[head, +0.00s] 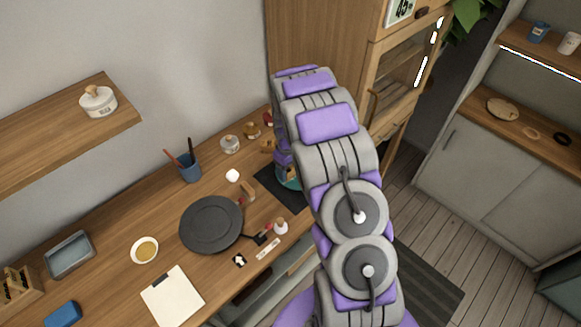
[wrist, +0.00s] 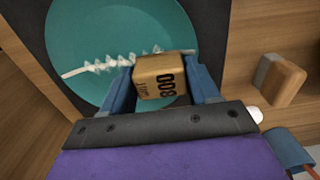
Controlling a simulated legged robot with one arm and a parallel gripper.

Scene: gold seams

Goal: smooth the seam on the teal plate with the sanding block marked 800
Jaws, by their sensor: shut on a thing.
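The teal plate (wrist: 95,35) lies on a dark mat and fills the upper left of the wrist view. A pale, jagged seam (wrist: 115,63) runs across it from left to right. My gripper (wrist: 165,88) is shut on the sanding block marked 800 (wrist: 162,76), with a blue finger on each side. The block is over the lower right part of the plate and covers part of the seam. I cannot tell whether it touches the plate.
Another block (wrist: 283,83) lies on the wood right of the mat. The dark mat (head: 280,188) is on the bench. A dark round plate (head: 211,224), a cup with tools (head: 189,168), a small bowl (head: 145,250) and a clipboard (head: 172,296) stand to the left.

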